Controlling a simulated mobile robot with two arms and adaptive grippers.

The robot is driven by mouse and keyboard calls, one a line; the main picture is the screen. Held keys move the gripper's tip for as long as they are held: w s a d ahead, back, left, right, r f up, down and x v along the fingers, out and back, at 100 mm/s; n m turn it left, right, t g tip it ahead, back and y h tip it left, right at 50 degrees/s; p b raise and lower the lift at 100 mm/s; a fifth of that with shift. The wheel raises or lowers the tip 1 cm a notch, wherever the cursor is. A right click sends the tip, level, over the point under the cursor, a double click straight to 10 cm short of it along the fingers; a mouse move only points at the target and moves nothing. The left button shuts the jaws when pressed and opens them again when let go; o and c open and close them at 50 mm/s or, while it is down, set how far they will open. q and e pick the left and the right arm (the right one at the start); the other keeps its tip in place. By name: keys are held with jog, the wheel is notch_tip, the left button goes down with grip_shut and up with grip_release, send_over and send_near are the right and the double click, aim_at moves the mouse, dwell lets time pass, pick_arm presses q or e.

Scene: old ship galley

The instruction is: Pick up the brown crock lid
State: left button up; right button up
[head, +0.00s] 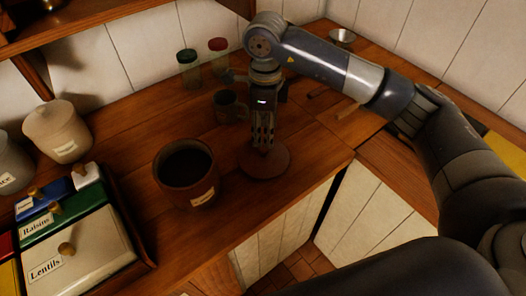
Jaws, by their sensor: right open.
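The brown crock lid (270,163) is a round disc lying on the wooden counter near its front edge. My right gripper (263,145) points straight down over the middle of the lid, its fingertips at about the lid's knob. It is open; the knob is mostly hidden by the fingers, and I cannot tell whether they touch it. The open brown crock (187,186) with a small pale label stands just left of the lid, dark inside. My left gripper does not show.
A dark mug (228,107) stands close behind my right gripper. Two jars, one with a green lid (188,68) and one with a red lid (219,60), stand behind. Labelled drawers (83,247) and a pale lidded crock (58,131) are at left. A small metal bowl (342,37) is at the back.

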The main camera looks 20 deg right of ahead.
aim_at(264, 148)
jog(key=shift+f, duration=0.8)
jog(key=shift+w+f+p, duration=0.1)
jog(key=shift+f+p, duration=0.25)
jog(key=shift+p, duration=0.05)
notch_tip(264, 148, down, 4)
jog(key=shift+a+r+p, duration=0.1)
jog(key=shift+r+p, duration=0.1)
jog(key=shift+p, duration=0.75)
jog(key=shift+f, duration=0.5)
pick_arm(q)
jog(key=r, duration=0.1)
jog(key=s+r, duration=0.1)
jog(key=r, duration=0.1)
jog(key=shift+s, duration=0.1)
pick_arm(e)
grip_shut()
